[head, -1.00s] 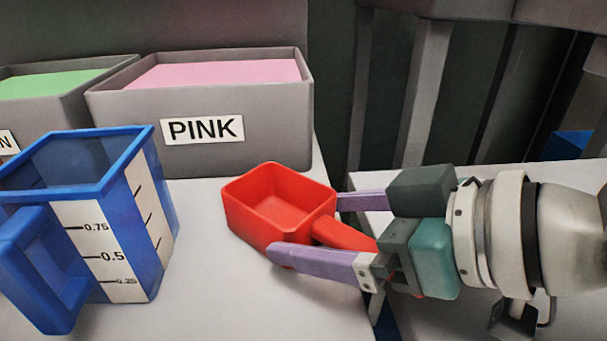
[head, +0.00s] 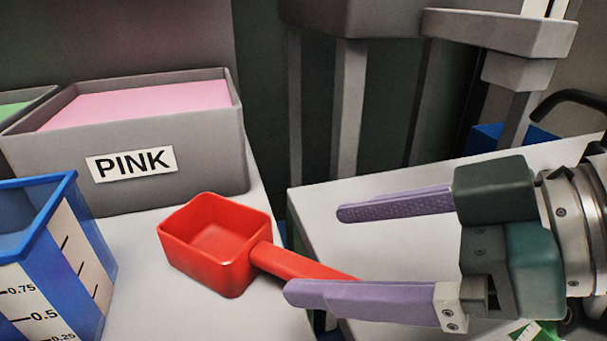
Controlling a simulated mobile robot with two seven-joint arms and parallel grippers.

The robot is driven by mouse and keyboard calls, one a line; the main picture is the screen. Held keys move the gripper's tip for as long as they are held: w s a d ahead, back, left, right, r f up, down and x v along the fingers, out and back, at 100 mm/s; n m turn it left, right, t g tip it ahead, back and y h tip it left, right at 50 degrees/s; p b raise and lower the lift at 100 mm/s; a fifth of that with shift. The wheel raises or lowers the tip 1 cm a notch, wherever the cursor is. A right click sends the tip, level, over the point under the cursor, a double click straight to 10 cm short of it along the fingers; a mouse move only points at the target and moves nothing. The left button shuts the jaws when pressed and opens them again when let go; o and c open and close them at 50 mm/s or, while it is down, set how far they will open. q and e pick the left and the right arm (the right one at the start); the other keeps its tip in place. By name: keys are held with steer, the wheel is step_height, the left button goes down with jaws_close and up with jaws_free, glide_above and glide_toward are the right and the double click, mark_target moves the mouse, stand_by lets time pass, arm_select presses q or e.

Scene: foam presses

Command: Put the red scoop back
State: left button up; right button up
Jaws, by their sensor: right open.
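The red scoop (head: 212,243) rests on the white table between the pink bin and the blue measuring jug. Its cup opens upward and its handle points right and toward me. My right gripper (head: 315,252) is open, its purple fingers well apart. The near finger overlaps the end of the scoop's handle in the picture; I cannot tell if they touch. The far finger is clear of the scoop. My left gripper is not in view.
A grey bin labelled PINK (head: 205,165) with pink contents stands behind the scoop. A blue measuring jug (head: 92,235) stands at left. A gap separates the scoop's table from another white surface (head: 310,208) at right.

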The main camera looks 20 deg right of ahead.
steer(key=shift+v, duration=1.4)
